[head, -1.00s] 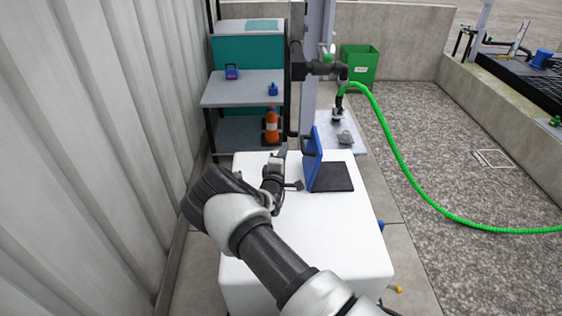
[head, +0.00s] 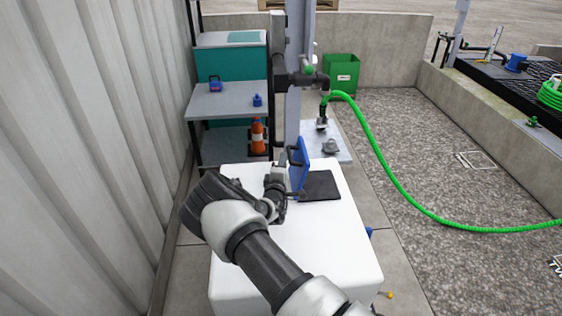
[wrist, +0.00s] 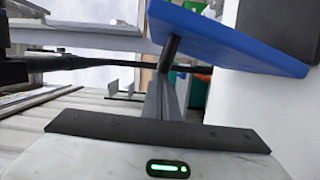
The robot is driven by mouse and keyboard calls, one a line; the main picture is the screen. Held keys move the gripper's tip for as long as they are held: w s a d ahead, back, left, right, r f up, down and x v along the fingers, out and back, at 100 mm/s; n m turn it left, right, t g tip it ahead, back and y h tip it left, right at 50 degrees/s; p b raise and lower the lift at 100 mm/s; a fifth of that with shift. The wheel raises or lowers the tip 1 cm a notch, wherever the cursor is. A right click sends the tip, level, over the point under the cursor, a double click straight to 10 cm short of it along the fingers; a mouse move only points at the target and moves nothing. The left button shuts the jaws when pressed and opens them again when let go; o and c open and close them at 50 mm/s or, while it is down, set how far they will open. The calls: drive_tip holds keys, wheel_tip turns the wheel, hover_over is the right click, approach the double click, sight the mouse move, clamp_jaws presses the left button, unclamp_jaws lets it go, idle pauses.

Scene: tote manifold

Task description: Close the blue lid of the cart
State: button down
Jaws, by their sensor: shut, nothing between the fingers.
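The blue lid (head: 300,165) stands raised, close to upright, on top of the white cart (head: 318,238). A dark handle shows on its left face. To the lid's right is a dark rectangular area (head: 321,186) on the cart top. My gripper (head: 280,182) is just left of the lid, low over the cart top.
A dark vertical pipe and grey post (head: 293,100) stand just behind the lid. A green hose (head: 385,165) runs right across the gravel. A corrugated wall (head: 90,150) borders the left.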

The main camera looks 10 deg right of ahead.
drive_tip(key=d+f+m+y+b, duration=0.1)
drive_tip(key=d+f+m+b, duration=0.1)
drive_tip(key=d, duration=0.4)
drive_tip(key=d+f+m+g+y+b, duration=0.1)
drive_tip(key=d+f+m+b, duration=0.1)
drive_tip(key=d+m+b, duration=0.3)
drive_tip(key=d+f+m+y+b, duration=0.1)
drive_tip(key=d+f+m+b, duration=0.1)
drive_tip(key=d+m, duration=0.3)
drive_tip(key=shift+d+f+g+b, duration=0.15)
drive_tip(key=shift+d+g+b, duration=0.05)
drive_tip(key=shift+d+b, duration=0.25)
drive_tip(key=shift+d+f+g+b, duration=0.2)
drive_tip(key=shift+d+b, duration=0.1)
drive_tip(key=shift+d, duration=0.25)
drive_tip(key=shift+d+f+b, duration=0.4)
drive_tip(key=shift+f+b, duration=0.1)
drive_tip(key=shift+b, duration=0.1)
